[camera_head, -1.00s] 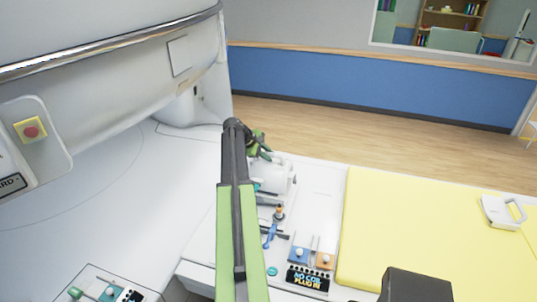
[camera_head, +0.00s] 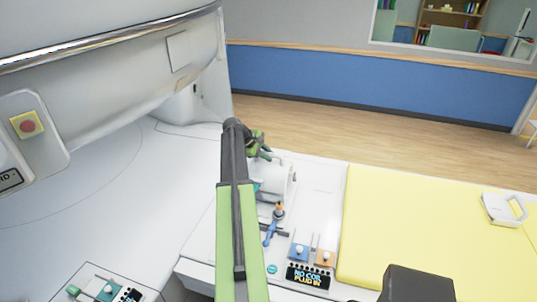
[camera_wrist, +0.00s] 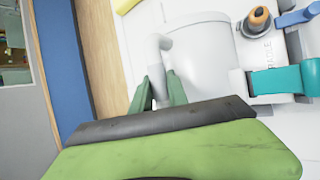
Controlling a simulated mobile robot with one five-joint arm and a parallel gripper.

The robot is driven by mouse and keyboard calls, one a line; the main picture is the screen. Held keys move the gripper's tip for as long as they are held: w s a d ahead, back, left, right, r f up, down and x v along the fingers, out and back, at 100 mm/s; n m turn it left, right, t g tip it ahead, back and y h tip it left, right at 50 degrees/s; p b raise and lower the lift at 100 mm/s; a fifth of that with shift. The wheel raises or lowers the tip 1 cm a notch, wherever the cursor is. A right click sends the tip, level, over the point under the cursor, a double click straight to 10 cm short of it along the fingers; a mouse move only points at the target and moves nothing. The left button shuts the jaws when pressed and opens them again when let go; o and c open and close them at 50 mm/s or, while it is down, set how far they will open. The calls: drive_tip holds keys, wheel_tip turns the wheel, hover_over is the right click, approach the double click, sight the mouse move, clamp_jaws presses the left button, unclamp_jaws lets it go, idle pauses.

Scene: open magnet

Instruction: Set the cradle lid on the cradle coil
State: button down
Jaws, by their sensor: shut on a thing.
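The cradle lid (camera_head: 274,178) is a white rounded shell with a grey bent handle, beyond my arm at the left end of the white table top. It also fills the upper middle of the wrist view (camera_wrist: 205,70). My gripper (camera_wrist: 161,88) is shut on the grey handle, one green finger on each side; it also shows in the head view (camera_head: 262,150). A white block marked "CRADLE" (camera_wrist: 265,50), apparently the cradle coil, lies right beside the lid. The lid hides most of the coil, so I cannot tell whether they touch.
A teal strap (camera_wrist: 278,80), an orange-tipped post (camera_wrist: 258,20) and a blue lever (camera_head: 269,234) stand close by. A connector panel (camera_head: 309,276) is at the near edge. A white handled piece (camera_head: 503,209) lies on the yellow pad (camera_head: 425,230).

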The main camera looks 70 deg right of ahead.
drive_tip(key=shift+f+b, duration=0.9)
drive_tip(key=shift+r, duration=0.1)
drive_tip(key=c, duration=1.2)
unclamp_jaws()
drive_tip(key=p+v, duration=1.3)
drive_tip(key=v, duration=0.4)
drive_tip(key=shift+w+r, duration=0.1)
